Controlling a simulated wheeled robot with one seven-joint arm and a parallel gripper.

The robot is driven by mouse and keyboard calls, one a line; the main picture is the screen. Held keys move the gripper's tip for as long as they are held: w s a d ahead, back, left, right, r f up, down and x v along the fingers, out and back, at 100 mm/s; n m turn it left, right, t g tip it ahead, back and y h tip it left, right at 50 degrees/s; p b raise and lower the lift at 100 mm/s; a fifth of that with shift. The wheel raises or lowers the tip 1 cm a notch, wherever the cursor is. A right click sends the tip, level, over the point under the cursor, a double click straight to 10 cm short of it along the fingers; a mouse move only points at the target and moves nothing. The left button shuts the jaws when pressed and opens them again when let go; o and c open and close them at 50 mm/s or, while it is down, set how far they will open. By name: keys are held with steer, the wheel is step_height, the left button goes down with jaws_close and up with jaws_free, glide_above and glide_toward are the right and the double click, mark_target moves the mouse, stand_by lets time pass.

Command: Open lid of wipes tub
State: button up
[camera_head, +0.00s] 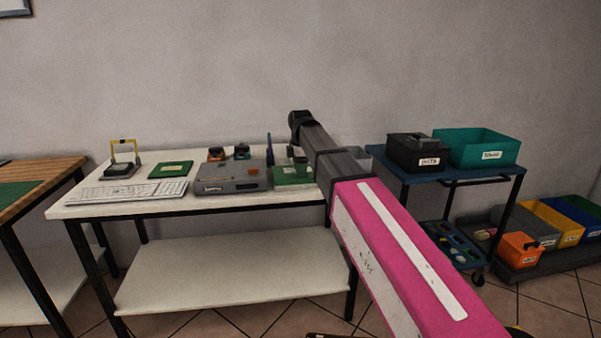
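I cannot make out for sure which thing is the wipes tub; no readable label names it. A low green box or tray (287,177) stands at the right part of the white table, just below my gripper. My gripper (293,154) hangs at the end of my dark grey and pink arm, at or just above the back of this green thing. Its fingers are too small and dark to tell whether they are open or touch anything. My arm hides the table's right end and what may stand there.
The white table (130,209) also bears a grey case (230,180), a white keyboard (128,192), a green board (170,170), a yellow-framed device (122,160) and an upright blue item (269,149). A blue cart (450,174) with a black box (415,153) and teal bin (477,149) stands right.

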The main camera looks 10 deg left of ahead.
steer(key=shift+f, duration=0.65)
jaws_close()
steer(key=shift+w+r, duration=0.1)
steer(key=shift+w, duration=0.05)
